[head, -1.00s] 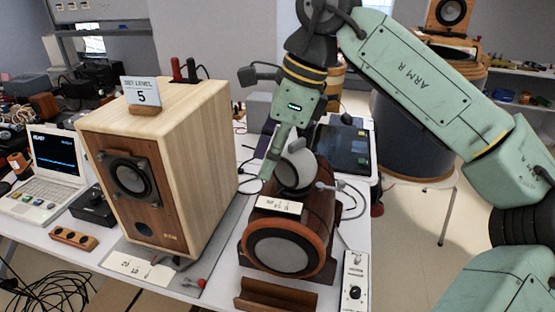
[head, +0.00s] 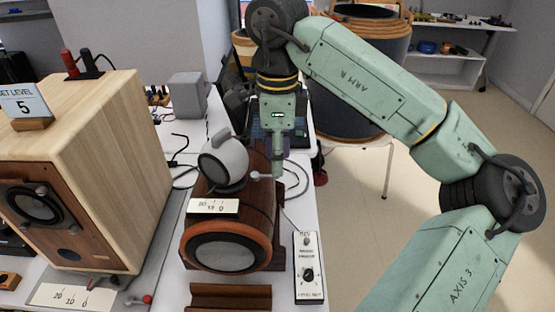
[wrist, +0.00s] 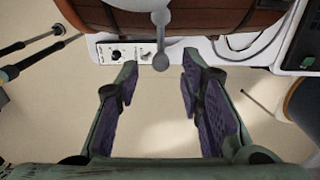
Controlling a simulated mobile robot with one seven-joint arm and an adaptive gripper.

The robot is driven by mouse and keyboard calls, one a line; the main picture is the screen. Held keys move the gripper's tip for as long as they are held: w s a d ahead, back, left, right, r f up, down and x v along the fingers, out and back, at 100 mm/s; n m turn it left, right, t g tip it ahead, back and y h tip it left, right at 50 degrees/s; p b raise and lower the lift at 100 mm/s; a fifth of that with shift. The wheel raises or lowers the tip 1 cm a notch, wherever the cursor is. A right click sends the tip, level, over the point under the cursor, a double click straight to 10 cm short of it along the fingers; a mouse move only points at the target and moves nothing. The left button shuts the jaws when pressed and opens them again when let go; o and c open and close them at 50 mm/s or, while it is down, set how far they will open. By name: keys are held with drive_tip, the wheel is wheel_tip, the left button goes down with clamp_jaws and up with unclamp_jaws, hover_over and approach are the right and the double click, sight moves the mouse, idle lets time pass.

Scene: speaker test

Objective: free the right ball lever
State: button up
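The right ball lever (head: 255,175) is a small grey rod with a ball end on the right side of the barrel-shaped wooden speaker (head: 245,205). The two fingers stand apart, and a gap shows on both sides of the ball. In the head view my gripper (head: 279,170) points down just right of the ball. Whether a finger touches the ball I cannot tell there. A scale plate (head: 212,207) sits on the barrel's front.
A tall wooden box speaker (head: 115,150) stands at left, with a red-ball lever (head: 147,299) low at its front. A white ball-shaped speaker (head: 224,162) sits on the barrel. A small knob panel (head: 308,268) lies right of the barrel. Free floor is at right.

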drive_tip(key=shift+f, duration=1.3)
drive_tip(key=shift+c, duration=0.4)
clamp_jaws()
